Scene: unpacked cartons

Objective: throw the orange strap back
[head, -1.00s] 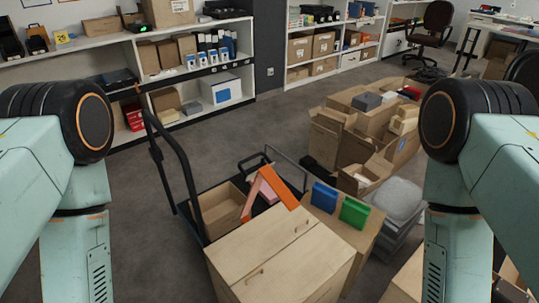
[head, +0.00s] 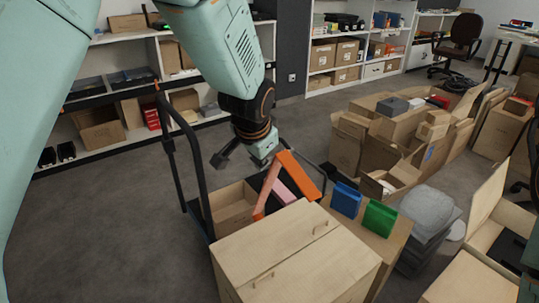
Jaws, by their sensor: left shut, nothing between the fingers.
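The orange strap (head: 303,173) is bent into a peaked shape at the rear of the cart, behind the large closed carton (head: 290,255). One leg slopes down to the right and the other down to the left. A pink item (head: 284,192) shows beneath it. My left gripper (head: 240,156) hangs just up and left of the strap's peak, shut and empty. It overlaps the strap's top closely in the picture; I cannot tell whether they touch. My right gripper is not in view.
The black cart handle (head: 172,145) stands left of my gripper. An open box (head: 232,208) sits below it. A blue item (head: 346,200) and a green item (head: 380,217) stand to the right. More cartons (head: 345,145) lie behind. The left floor is clear.

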